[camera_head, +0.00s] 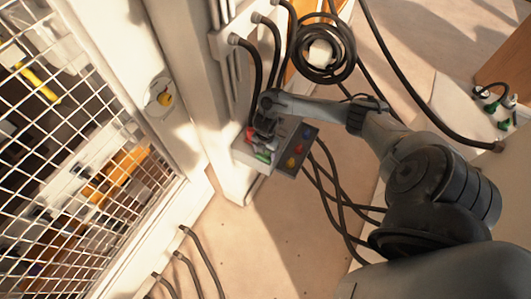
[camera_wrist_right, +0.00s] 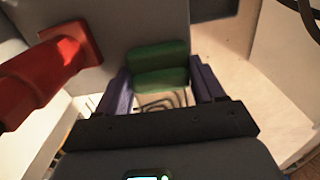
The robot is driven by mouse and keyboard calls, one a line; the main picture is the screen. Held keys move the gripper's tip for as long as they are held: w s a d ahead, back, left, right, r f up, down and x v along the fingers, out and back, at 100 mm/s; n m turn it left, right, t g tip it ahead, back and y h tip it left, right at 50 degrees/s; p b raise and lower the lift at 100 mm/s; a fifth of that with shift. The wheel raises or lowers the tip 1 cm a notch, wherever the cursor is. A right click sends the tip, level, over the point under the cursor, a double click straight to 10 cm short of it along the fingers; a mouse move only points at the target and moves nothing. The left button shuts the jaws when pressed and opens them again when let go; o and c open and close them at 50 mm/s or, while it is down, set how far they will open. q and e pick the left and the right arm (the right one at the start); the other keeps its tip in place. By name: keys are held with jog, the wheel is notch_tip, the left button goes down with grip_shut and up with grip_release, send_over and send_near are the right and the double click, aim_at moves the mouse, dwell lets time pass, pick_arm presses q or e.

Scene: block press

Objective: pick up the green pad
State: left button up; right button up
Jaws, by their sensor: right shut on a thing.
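The green pad (camera_wrist_right: 160,66) shows in the right wrist view between the two fingers of my right gripper (camera_wrist_right: 162,88), which is shut on it. In the head view the green pad (camera_head: 262,157) is a small green patch at the front of a light box (camera_head: 243,156) on the post. My right gripper (camera_head: 263,138) reaches down over this box from the right, partly hiding what is in it. I cannot tell whether the pad is clear of the surface behind it. My left gripper is not in view.
A red part (camera_wrist_right: 70,52) stands close to the left of the fingers in the wrist view. A dark panel with coloured buttons (camera_head: 296,150) adjoins the box. Black cables (camera_head: 325,50) hang behind and below. A white mesh guard (camera_head: 75,150) fills the left.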

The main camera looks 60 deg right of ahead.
jog(key=shift+r, duration=0.15)
jog(key=shift+r, duration=0.55)
notch_tip(320, 180, up, 3)
jog(key=shift+f, duration=0.2)
jog(key=s+d+r, duration=0.6)
jog(key=s+r, duration=0.1)
jog(key=s, duration=0.3)
jog(key=shift+p, duration=0.45)
jog(key=o, duration=0.5)
jog(key=c, duration=0.4)
